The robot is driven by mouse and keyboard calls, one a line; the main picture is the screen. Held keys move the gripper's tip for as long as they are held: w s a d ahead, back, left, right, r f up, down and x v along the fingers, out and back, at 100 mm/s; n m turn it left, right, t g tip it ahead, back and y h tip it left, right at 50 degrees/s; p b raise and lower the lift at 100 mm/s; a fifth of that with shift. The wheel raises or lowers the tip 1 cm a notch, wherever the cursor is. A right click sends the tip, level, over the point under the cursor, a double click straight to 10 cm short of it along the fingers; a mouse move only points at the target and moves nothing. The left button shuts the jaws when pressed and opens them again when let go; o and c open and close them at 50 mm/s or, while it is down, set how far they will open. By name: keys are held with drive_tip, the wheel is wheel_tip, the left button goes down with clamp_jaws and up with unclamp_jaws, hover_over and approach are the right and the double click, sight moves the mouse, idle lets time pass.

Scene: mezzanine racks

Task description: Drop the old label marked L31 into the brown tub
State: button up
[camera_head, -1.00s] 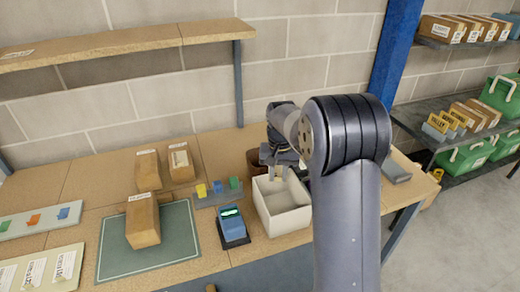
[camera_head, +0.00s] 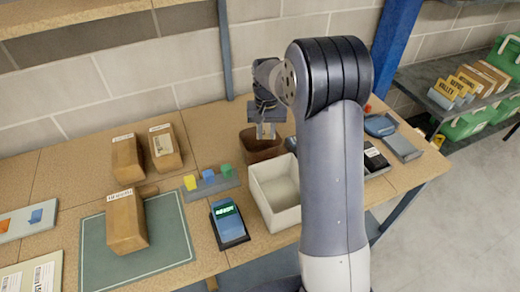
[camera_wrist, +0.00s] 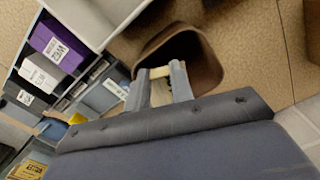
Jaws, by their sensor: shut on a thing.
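My gripper (camera_head: 265,134) is shut on a small pale label, which also shows between the fingers in the wrist view (camera_wrist: 160,84). No marking can be read on it. The brown tub (camera_head: 250,153) stands on the wooden bench behind the white bin. In the head view the fingertips are over the tub's opening. In the wrist view the brown tub (camera_wrist: 207,62) opens just beyond the fingertips, and I see no contact with its wall. The tub's floor is mostly hidden.
A white open bin (camera_head: 285,220) stands in front of the tub. A blue handheld device (camera_head: 228,222), a rack of coloured clips (camera_head: 212,188) and brown parcels (camera_head: 126,220) are to the left. Dark devices (camera_head: 375,158) lie to the right. A wall shelf (camera_head: 60,20) hangs at upper left.

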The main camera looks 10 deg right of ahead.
drive_tip(key=shift+f+b, duration=0.7)
drive_tip(key=shift+f, duration=0.75)
drive_tip(key=shift+r, duration=0.1)
drive_tip(key=o, duration=0.9)
drive_tip(key=shift+c, duration=0.2)
wheel_tip(320, 180, up, 11)
drive_tip(key=shift+f+b, duration=0.1)
drive_tip(key=shift+b, duration=0.7)
drive_tip(key=shift+f, duration=0.15)
